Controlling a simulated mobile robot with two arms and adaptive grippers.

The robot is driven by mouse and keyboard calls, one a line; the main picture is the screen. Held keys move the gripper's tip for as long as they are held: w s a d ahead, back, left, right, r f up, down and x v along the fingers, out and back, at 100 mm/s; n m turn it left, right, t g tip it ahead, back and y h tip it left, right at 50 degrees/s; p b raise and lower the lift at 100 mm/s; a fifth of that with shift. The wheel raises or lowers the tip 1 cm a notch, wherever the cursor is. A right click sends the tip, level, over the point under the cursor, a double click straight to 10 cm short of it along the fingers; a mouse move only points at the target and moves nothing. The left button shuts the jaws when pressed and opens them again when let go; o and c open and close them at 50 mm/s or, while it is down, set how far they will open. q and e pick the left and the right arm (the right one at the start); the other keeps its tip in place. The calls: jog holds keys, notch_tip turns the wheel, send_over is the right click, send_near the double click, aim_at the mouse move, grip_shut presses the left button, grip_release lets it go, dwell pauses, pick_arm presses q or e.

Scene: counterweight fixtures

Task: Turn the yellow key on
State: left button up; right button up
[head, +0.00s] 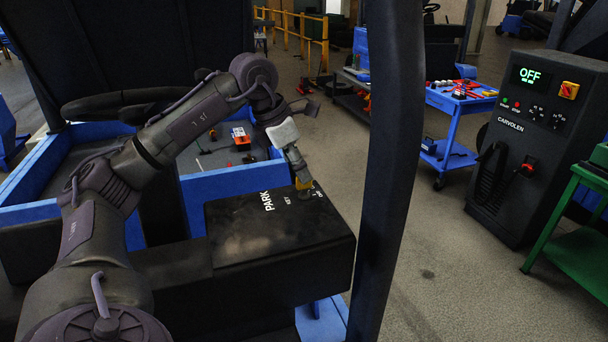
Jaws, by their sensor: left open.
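The yellow key (303,184) stands on top of a black box with white lettering, including "PARK" (262,237). My left gripper (299,177) reaches down from the upper left, with its fingertips right at the key. The fingers partly hide the key, and I cannot tell whether they touch it. The gripper is open. The small lettering beside the key is too small to read surely, so the key's setting is unclear. My right gripper does not show.
A dark upright post (388,170) stands just right of the box. A steering wheel (130,103) is behind my left arm. A charger cabinet (528,140) showing "OFF", a blue tool cart (455,105) and a green table (575,240) stand farther right. Open floor lies between.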

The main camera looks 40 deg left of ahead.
aim_at(304, 186)
pick_arm(q)
jog(key=shift+x, duration=0.9)
jog(key=shift+d+f, duration=0.25)
jog(key=shift+w+f, duration=0.15)
jog(key=shift+c, duration=0.3)
grip_shut()
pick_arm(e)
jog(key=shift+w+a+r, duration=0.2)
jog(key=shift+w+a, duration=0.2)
